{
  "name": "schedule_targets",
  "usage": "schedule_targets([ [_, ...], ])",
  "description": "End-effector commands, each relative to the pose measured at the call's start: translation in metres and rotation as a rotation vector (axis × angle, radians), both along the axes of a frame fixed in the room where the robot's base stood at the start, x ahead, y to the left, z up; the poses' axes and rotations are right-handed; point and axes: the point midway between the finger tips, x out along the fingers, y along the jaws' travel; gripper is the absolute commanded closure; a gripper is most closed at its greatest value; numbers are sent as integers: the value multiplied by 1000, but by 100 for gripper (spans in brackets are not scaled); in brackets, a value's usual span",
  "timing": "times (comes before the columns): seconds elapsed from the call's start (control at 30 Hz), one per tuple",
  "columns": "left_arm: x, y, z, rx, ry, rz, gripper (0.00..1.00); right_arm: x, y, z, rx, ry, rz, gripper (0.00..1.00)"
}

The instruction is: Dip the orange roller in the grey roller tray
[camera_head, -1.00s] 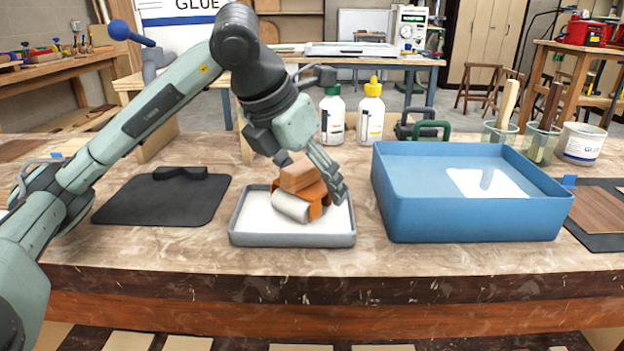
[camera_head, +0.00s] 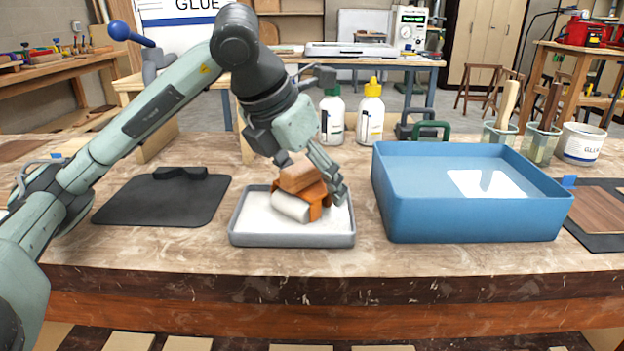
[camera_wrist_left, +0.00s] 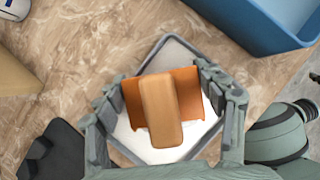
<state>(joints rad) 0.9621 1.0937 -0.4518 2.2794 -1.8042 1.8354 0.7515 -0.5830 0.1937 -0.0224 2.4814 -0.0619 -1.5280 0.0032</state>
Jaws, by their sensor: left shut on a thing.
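The orange roller (camera_head: 313,199) has a wooden grip on top and a pale cylinder in front. It is in the grey roller tray (camera_head: 292,240), which holds white liquid. The cylinder is at the liquid, though I cannot tell how deep. My left gripper (camera_head: 312,182) comes from above and is shut on the roller. In the left wrist view the orange roller (camera_wrist_left: 160,105) is between the two fingers, over the grey tray (camera_wrist_left: 160,50). My right gripper is not in view.
A blue bin (camera_head: 475,215) stands right of the tray. A black mat (camera_head: 160,205) lies to the left. A green-capped bottle (camera_head: 331,118) and a yellow-capped bottle (camera_head: 370,115) stand behind. The table front is clear.

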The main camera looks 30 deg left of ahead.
Motion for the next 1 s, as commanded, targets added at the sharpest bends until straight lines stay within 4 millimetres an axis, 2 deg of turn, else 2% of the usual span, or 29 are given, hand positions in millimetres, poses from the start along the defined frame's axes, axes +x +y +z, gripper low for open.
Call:
schedule_targets([
  [0.17,-1,-1,6,0,9,-2,54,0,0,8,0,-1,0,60],
  [0.8,0,0,60,-1,1,0,54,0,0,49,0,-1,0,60],
  [1.0,0,0,62,-1,2,0,54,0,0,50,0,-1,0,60],
])
